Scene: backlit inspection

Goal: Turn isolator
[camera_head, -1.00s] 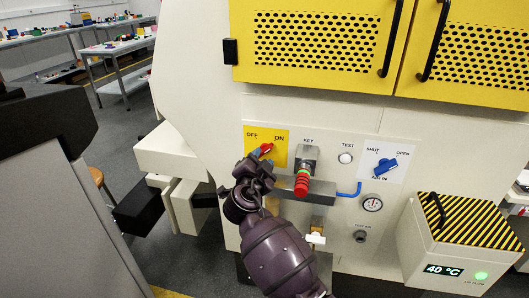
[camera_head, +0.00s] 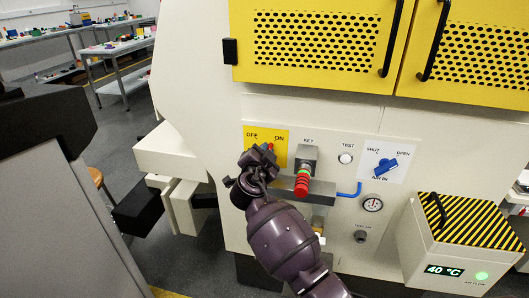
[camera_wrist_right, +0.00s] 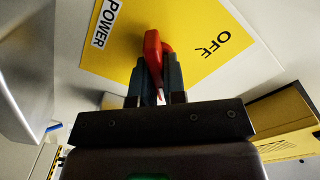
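The isolator is a red handle (camera_wrist_right: 152,48) on a yellow plate (camera_wrist_right: 190,70) marked OFF and POWER in the right wrist view. My right gripper (camera_head: 261,157) is at the plate's lower left. In the right wrist view its two fingers (camera_wrist_right: 158,82) lie on either side of the red handle and appear shut on it. The fingers partly hide the handle. My left gripper is not in view.
To the right are a key switch with a red and green part (camera_head: 303,175), a white test button (camera_head: 346,158), a blue valve handle (camera_head: 385,166) and a gauge (camera_head: 372,204). A striped box (camera_head: 470,222) stands lower right. Yellow perforated doors (camera_head: 320,45) are above.

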